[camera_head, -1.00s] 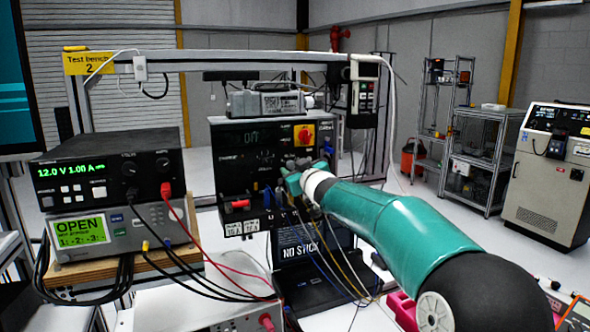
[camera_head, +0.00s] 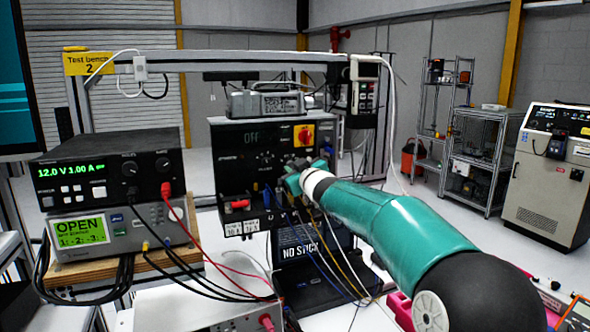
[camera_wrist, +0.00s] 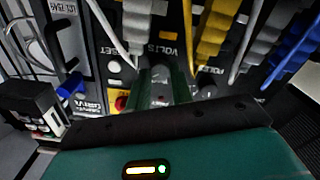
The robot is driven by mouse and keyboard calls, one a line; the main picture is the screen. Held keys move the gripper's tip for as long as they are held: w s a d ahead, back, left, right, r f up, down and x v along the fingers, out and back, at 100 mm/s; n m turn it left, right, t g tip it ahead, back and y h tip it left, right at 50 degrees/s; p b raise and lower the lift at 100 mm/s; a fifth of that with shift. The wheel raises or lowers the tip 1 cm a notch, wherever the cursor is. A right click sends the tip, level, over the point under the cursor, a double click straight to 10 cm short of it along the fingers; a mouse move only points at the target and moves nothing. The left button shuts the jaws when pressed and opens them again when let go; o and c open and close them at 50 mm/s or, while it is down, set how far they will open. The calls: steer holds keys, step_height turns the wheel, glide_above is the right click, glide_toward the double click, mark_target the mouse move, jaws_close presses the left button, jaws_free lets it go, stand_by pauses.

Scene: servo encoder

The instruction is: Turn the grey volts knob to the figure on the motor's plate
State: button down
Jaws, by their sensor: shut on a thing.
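In the wrist view the grey volts knob (camera_wrist: 160,76) sits between the two fingers of my gripper (camera_wrist: 161,85), below the word VOLTS on the dark panel. The gripper is shut on it, and the fingers cover its sides. Its pointer and scale cannot be read. In the head view my gripper (camera_head: 298,180) is at the lower right of the black drive panel (camera_head: 232,160), whose display reads OFF. My gripper and arm hide the knob there. I cannot make out a motor or a readable motor plate.
Several plugged leads crowd the gripper in the wrist view, among them a yellow plug (camera_wrist: 215,30) and a blue plug (camera_wrist: 305,50). A red emergency button (camera_wrist: 121,101) is close by. A power supply (camera_head: 110,170) reading 12.0 V stands at left.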

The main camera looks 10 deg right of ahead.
steer(key=n, duration=0.3)
steer(key=shift+n, duration=0.4)
steer(key=n, duration=0.3)
steer(key=shift+n, duration=0.3)
steer(key=n, duration=0.3)
steer(key=shift+n, duration=2.2)
steer(key=c, duration=1.2)
jaws_free()
steer(key=shift+c, duration=0.2)
